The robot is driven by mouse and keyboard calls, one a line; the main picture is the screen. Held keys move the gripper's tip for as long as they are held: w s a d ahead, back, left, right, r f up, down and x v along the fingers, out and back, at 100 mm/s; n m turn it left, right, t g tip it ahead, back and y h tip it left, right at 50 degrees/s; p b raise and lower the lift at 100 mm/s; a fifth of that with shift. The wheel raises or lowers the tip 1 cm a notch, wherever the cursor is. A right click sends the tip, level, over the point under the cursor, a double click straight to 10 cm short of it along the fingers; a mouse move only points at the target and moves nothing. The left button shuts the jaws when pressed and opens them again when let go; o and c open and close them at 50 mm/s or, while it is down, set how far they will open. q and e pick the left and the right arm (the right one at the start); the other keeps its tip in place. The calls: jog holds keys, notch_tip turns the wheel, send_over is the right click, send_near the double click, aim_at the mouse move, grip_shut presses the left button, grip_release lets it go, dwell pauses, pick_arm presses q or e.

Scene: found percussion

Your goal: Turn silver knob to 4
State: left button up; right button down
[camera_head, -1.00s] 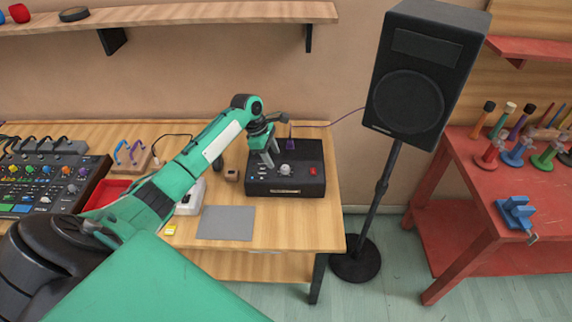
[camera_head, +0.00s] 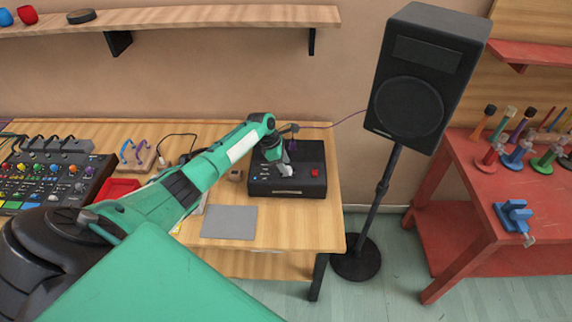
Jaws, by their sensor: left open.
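A black box (camera_head: 308,184) with a control panel stands at the right end of the wooden table. A red button (camera_head: 314,172) shows on its right side. My left gripper (camera_head: 284,172) is over the middle of the box, pointing down, and is open. The silver knob is hidden behind the gripper's fingers, so I cannot tell whether they touch it or what number it points at. My right gripper is not in view.
A grey mat (camera_head: 229,222) lies in front of the box. A mixer (camera_head: 48,175) and a red tray (camera_head: 118,187) are at the left. A black speaker (camera_head: 412,108) on a stand is right of the table. A red bench (camera_head: 465,225) stands farther right.

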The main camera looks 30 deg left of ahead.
pick_arm(q)
jog(key=shift+w+d+f, duration=0.1)
jog(key=shift+d+f, duration=0.15)
jog(key=shift+f, duration=0.45)
jog(key=shift+c, duration=0.2)
jog(key=c, duration=0.9)
jog(key=shift+m, duration=0.3)
jog(key=shift+c, duration=0.2)
